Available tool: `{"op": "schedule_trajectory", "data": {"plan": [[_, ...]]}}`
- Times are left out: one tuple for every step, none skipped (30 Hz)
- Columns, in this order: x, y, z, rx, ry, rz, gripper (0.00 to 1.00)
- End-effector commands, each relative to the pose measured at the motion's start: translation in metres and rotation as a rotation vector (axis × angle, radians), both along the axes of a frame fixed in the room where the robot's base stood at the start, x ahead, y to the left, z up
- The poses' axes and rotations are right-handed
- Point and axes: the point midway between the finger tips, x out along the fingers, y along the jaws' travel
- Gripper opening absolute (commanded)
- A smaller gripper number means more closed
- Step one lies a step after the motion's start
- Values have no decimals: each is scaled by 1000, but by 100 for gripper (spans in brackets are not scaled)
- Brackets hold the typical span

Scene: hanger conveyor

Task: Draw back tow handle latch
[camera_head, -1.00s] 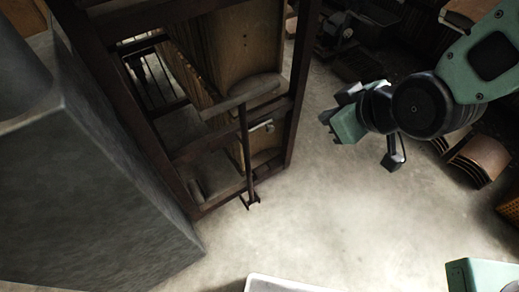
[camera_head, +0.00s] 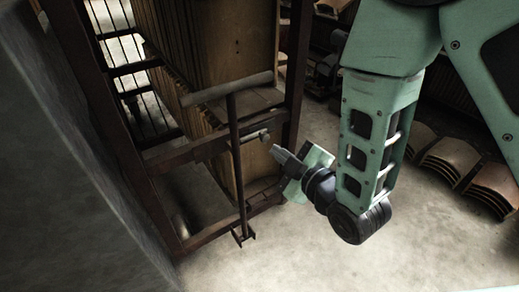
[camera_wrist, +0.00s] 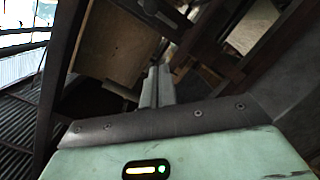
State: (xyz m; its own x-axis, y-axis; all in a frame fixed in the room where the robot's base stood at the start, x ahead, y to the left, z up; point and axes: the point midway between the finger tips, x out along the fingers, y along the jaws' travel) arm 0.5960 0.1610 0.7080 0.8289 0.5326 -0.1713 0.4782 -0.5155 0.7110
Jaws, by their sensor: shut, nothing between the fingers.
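The tow handle (camera_head: 235,165) is a dark upright bar with a T-shaped grip across its top, on the end of a dark rack frame (camera_head: 165,155). A small pale metal latch pin (camera_head: 250,137) sticks out sideways beside the handle's shaft, with a rounded knob at its right end. My gripper (camera_head: 276,151) is just right of and slightly below the knob in the head view, with a small gap in the picture. Its fingers point left. In the wrist view my gripper's fingers (camera_wrist: 156,78) are together and empty; I cannot clearly pick out the latch there.
Wooden panels (camera_head: 225,40) stand in the rack behind the handle. A grey block (camera_head: 60,170) is close on the left. Stacked curved wooden pieces (camera_head: 465,160) lie at the right. The concrete floor (camera_head: 330,260) in front is clear.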

Motion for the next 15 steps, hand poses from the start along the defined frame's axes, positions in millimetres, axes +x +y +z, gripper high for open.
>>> {"op": "schedule_trajectory", "data": {"plan": [[0,0,0,0,-3,0,0],[0,0,0,0,-3,0,0],[0,0,1,0,-3,0,0],[0,0,1,0,-3,0,0],[0,0,1,1,-3,0,0],[0,0,1,0,-2,0,0],[0,0,1,0,-2,0,0],[0,0,1,0,-2,0,0],[0,0,1,0,-2,0,0],[1,0,1,0,-2,0,0],[2,1,0,1,-2,-1,0],[4,2,0,1,-2,-1,0],[6,4,-1,1,-2,-1,0],[9,5,-2,1,-3,-1,0],[13,8,-2,2,-4,-1,0]]}}
